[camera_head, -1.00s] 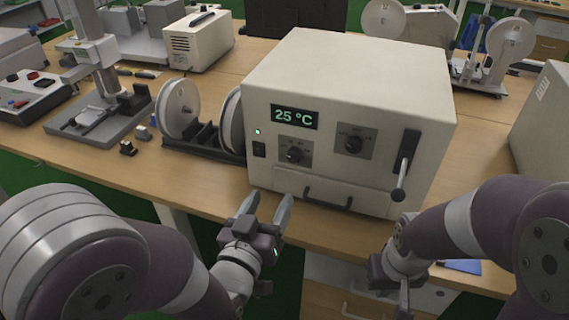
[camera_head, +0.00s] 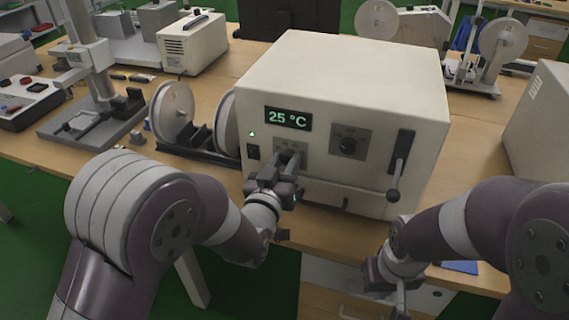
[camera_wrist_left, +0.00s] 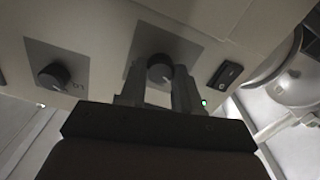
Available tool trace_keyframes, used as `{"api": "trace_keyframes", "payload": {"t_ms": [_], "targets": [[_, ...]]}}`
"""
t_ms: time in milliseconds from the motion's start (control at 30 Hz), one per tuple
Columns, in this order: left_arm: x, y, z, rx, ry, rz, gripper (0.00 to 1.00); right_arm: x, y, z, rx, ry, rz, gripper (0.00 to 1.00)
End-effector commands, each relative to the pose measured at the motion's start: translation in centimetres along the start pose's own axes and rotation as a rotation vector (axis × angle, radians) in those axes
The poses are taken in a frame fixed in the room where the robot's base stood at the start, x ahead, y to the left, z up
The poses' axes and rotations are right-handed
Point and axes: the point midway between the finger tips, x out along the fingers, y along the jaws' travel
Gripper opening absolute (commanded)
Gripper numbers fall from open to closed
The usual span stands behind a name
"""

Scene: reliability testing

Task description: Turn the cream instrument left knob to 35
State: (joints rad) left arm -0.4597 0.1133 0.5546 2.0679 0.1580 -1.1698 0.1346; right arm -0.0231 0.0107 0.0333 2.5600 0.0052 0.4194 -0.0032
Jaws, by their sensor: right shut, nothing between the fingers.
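The cream instrument (camera_head: 345,75) stands on the wooden table, and its display (camera_head: 288,118) reads 25 °C. The left knob is mostly hidden by my left gripper (camera_head: 289,160) in the head view. In the left wrist view the dark left knob (camera_wrist_left: 160,68) shows between the fingertips of my left gripper (camera_wrist_left: 158,85). The fingers are apart, one on each side of the knob; I cannot tell whether they touch it. The right knob (camera_head: 348,145) is free on its grey plate. My right gripper (camera_head: 398,285) is shut and empty, low in front of the table.
A lever handle (camera_head: 397,180) sticks out at the instrument's right front. A drawer-like handle (camera_head: 325,196) lies below the knobs. A black switch (camera_head: 253,152) is left of the left knob. Reels (camera_head: 175,112) stand close on the left.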

Motion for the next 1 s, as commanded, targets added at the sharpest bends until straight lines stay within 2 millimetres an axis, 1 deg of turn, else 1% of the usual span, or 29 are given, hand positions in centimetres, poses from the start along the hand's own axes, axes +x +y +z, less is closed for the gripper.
{"api": "trace_keyframes", "payload": {"t_ms": [33, 67, 100, 267, 467, 667, 1000], "targets": [[0.0, 0.0, 0.0, 0.000, 0.000, 0.000, 0.13, 0.0, 0.0, 0.0, 0.000, 0.000, 0.000, 0.00], [0.0, 0.0, 0.0, 0.000, 0.000, 0.000, 0.04, 0.0, 0.0, 0.0, 0.000, 0.000, 0.000, 0.00], [0.0, 0.0, 0.0, 0.000, 0.000, 0.000, 0.03, 0.0, 0.0, 0.0, 0.000, 0.000, 0.000, 0.00], [0.0, 0.0, 0.0, 0.006, 0.000, 0.000, 0.03, 0.0, 0.0, 0.0, 0.000, 0.000, 0.000, 0.00], [0.0, 0.0, 0.1, 0.064, -0.001, 0.000, 0.03, 0.2, 0.0, 0.0, 0.000, 0.000, 0.000, 0.00], [0.0, 0.0, 0.1, 0.197, 0.000, 0.000, 0.03, 0.6, 0.0, 0.1, 0.000, 0.000, 0.000, 0.00], [0.0, 0.0, 0.1, 0.486, -0.001, 0.000, 0.03, 1.1, 0.0, 0.1, 0.000, 0.000, 0.000, 0.00]]}}
